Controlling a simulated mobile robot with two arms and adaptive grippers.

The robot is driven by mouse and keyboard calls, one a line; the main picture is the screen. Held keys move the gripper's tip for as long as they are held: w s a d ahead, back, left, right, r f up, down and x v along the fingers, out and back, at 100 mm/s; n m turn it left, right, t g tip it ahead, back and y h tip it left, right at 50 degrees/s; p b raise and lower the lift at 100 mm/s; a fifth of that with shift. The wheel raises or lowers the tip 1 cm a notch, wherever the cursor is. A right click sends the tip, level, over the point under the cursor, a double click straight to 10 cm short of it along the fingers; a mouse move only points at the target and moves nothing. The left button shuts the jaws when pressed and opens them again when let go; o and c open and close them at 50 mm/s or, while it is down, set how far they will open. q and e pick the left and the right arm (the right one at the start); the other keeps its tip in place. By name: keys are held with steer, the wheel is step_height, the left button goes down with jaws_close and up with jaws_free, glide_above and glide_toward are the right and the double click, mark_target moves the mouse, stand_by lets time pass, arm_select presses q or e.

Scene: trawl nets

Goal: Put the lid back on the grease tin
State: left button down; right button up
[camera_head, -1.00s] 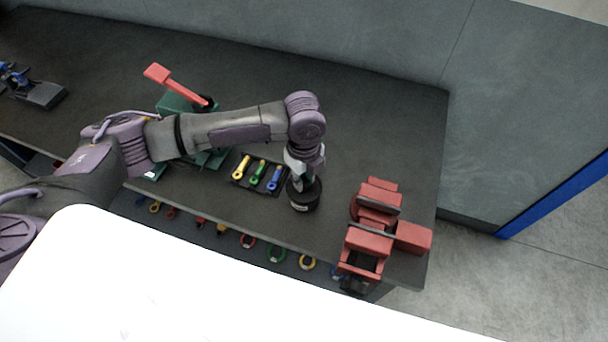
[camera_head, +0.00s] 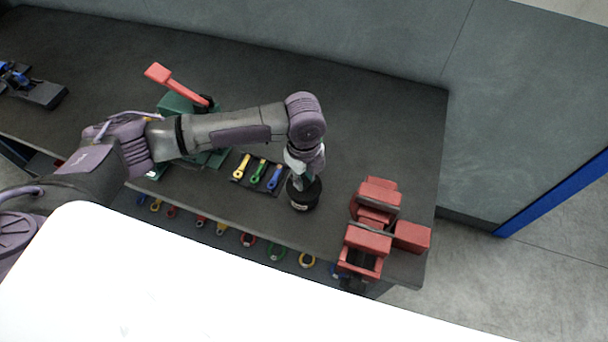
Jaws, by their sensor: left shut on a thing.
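The grease tin (camera_head: 304,202) is a dark round can standing on the workbench, left of the red vise. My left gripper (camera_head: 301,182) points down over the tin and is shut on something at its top. The held thing is mostly hidden by the gripper; it looks like the dark lid, at or just above the tin's rim. I cannot tell whether the lid touches the tin. My right gripper does not show.
A red vise (camera_head: 370,240) stands at the bench's right end. A black tray (camera_head: 240,181) holds yellow, green and blue-handled tools left of the tin. A green machine with a red lever (camera_head: 178,84) stands behind my left arm. The dark bench (camera_head: 385,120) is clear behind the tin.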

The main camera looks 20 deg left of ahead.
arm_select(q)
steer(key=shift+c, duration=2.1)
jaws_free()
steer(key=shift+r, duration=0.1)
step_height(320, 180, up, 5)
steer(key=p, duration=0.5)
steer(key=shift+r, duration=0.9)
jaws_close()
